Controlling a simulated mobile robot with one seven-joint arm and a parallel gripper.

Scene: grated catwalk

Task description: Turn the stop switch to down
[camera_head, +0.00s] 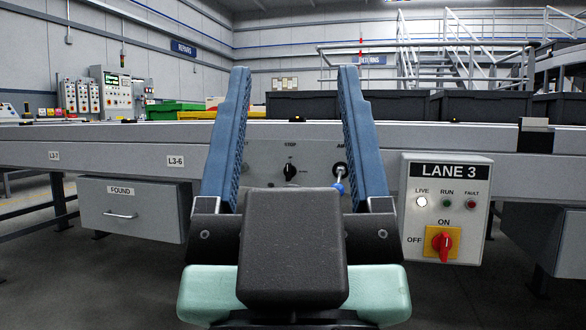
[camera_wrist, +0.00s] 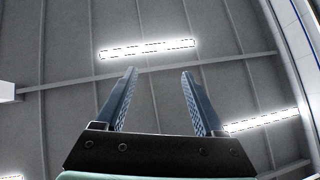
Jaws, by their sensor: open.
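The stop switch (camera_head: 290,172) is a small black rotary knob under the label STOP on the grey panel of the conveyor side. It shows in the head view between the two fingers of my gripper (camera_head: 293,75). Its pointer looks roughly upright, but it is too small to tell surely. My gripper has blue ridged fingers, wide apart with nothing between them, and stands in front of the panel, apart from the switch. In the wrist view my gripper (camera_wrist: 158,72) points up at the ceiling, and the switch is not in that view. My gripper's body hides the lower panel.
Right of the switch is an AIR control (camera_head: 340,170) with a blue-tipped lever. A LANE 3 box (camera_head: 445,190) with a red knob on yellow sticks out further right. A FOUND drawer (camera_head: 130,205) hangs at left. Dark bins (camera_head: 480,106) stand behind the rail.

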